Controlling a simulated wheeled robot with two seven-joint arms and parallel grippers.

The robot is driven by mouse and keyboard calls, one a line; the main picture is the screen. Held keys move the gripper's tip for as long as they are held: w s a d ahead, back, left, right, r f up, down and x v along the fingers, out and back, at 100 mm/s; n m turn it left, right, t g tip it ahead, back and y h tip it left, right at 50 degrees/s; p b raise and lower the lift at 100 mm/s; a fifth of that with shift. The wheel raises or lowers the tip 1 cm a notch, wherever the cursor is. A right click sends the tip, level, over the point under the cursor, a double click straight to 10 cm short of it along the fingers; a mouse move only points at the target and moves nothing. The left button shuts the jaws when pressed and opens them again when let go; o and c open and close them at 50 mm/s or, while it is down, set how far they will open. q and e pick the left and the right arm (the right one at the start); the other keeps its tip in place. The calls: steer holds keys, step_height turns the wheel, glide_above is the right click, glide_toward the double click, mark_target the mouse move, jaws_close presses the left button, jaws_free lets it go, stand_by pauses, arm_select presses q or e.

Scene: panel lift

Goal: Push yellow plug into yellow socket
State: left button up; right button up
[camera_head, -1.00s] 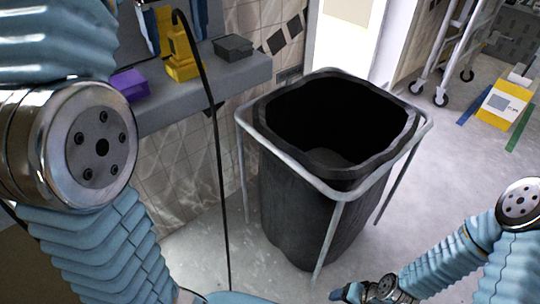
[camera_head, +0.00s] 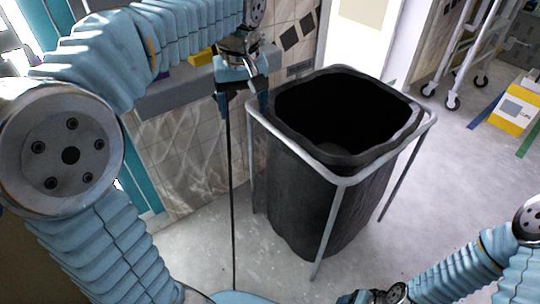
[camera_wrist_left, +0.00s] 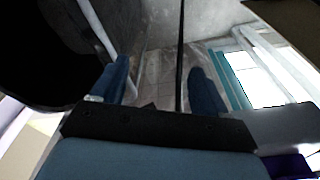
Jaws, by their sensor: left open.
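A small yellow part (camera_head: 202,57) shows on the grey ledge behind my left arm. The arm hides the rest, so I cannot tell plug from socket. My left gripper (camera_head: 242,105) is open and points down in front of the ledge, near the bin's left rim. A black cable (camera_head: 231,190) hangs straight down below it. In the left wrist view, the cable (camera_wrist_left: 180,50) shows between the open fingers (camera_wrist_left: 158,70), nearer the right one, with no visible grip on it. My right gripper (camera_head: 372,297) is at the bottom edge, and its jaws are unclear.
A black bin (camera_head: 310,200) in a grey metal frame stands just right of the left gripper. The grey ledge (camera_head: 180,100) runs along the tiled wall. A purple block shows at the wrist view's lower right (camera_wrist_left: 288,166).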

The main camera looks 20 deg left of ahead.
arm_select(q)
steer(key=w+d+f+m, duration=0.2)
steer(key=f, duration=0.6)
steer(key=w+d+f+m, duration=0.1)
steer(key=d+f+m, duration=0.1)
steer(key=f, duration=0.7)
steer(key=shift+w+d+m, duration=0.15)
steer(key=shift+w+m, duration=0.25)
steer(key=s+d+f+m+h, duration=0.1)
steer(key=s+f, duration=0.2)
steer(key=f, duration=0.8)
steer(key=s+d+f, duration=0.2)
steer(key=f, duration=0.9)
steer(key=s+d+f+h, duration=0.4)
steer(key=s+d+f, duration=0.4)
steer(key=s+f, duration=0.2)
steer(key=shift+s+d+g, duration=0.3)
steer(key=shift+s+d, duration=0.05)
steer(key=shift+s, duration=0.65)
steer(key=shift+a, duration=0.1)
